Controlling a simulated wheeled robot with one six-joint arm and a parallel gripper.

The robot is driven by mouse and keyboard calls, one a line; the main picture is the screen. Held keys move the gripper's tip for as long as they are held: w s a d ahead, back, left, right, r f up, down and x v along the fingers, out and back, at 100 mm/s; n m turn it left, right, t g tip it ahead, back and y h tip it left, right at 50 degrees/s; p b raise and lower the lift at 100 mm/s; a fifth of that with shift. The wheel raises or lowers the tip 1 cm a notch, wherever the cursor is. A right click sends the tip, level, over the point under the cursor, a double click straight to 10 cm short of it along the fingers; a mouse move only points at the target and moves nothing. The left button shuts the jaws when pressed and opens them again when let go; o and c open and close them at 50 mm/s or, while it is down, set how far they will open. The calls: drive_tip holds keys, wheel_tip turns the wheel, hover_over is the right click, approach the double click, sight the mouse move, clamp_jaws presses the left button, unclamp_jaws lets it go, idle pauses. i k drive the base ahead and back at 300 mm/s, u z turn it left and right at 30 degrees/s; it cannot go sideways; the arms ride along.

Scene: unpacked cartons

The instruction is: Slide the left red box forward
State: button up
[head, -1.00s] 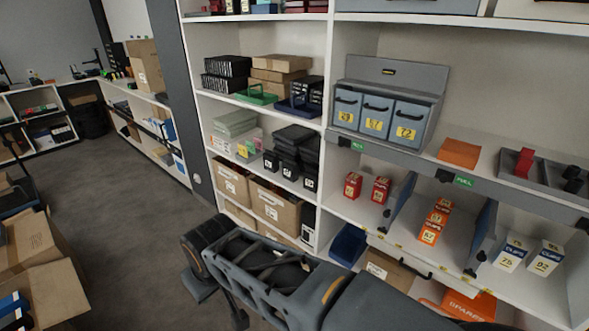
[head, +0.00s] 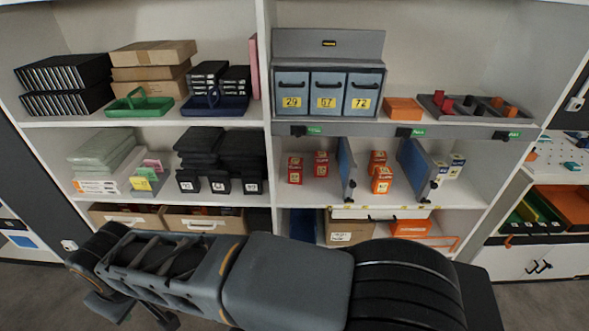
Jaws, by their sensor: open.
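Two small red boxes stand upright side by side on the middle shelf, left of a blue divider (head: 347,170). The left red box (head: 295,170) stands a little nearer the shelf front than the right red box (head: 321,164). A narrow gap shows between them. My arm lies across the bottom of the head view, in front of the shelves. My gripper (head: 135,308) is at the lower left, low and well away from the red boxes. It is open, with nothing seen between its fingers, and is partly hidden by my arm and the picture edge.
Orange boxes (head: 381,181) stand between the dividers, white-and-blue boxes (head: 455,167) beyond the second divider (head: 414,170). Grey numbered bins (head: 328,92) sit on the shelf above. Black containers (head: 243,160) are left of the upright panel (head: 268,150). Bare shelf shows before the red boxes.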

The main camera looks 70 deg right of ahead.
sight(294, 164)
drive_tip(key=z, duration=0.85)
drive_tip(key=i, duration=0.8)
drive_tip(key=z, duration=1.1)
drive_tip(key=i, duration=0.25)
drive_tip(key=z, duration=0.25)
